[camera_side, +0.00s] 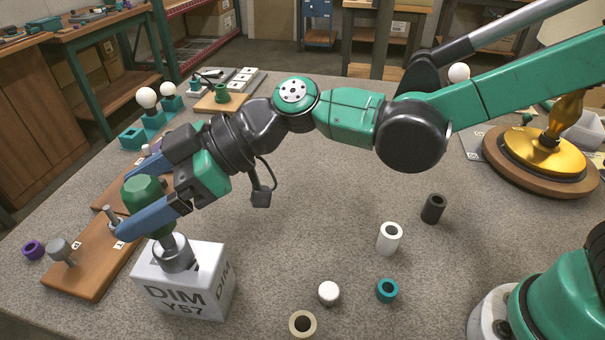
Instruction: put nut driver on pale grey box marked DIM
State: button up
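The pale grey box (181,303) marked DIM stands on the table at the lower left. The nut driver has a green handle (144,191) and a wide metal socket end (174,258). It is tilted, with its socket end down at the box's top; the exact contact is hard to tell. My gripper (140,208) reaches in from the right with its blue fingers on both sides of the green handle, and looks shut on it. The near finger covers part of the handle.
A wooden board (88,262) with metal pegs lies just left of the box. A purple ring (33,249) is beyond it. White (389,238), black (433,208), teal (387,290) and cream (302,323) cylinders stand to the right. A brass lamp base (543,150) is far right.

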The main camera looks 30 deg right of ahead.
jog(key=shift+r, duration=0.1)
jog(key=shift+d+r, duration=0.15)
jog(key=shift+d, duration=0.05)
jog(key=v, duration=1.1)
jog(key=d+f+m+t+h, duration=0.1)
jog(key=d+f+m+h, duration=0.2)
jog(key=d, duration=0.4)
jog(key=s+d+f+m+t+h, duration=0.1)
jog(key=d+f+m+h, duration=0.2)
jog(key=d+m+h, duration=0.2)
jog(key=s+d+f+m+t+h, duration=0.1)
jog(key=d+f+m+t+h, duration=0.1)
jog(key=d+m+h, duration=0.3)
jog(key=d+f+m, duration=0.1)
jog(key=d+m, duration=0.1)
jog(key=d, duration=0.2)
jog(key=shift+d, duration=0.3)
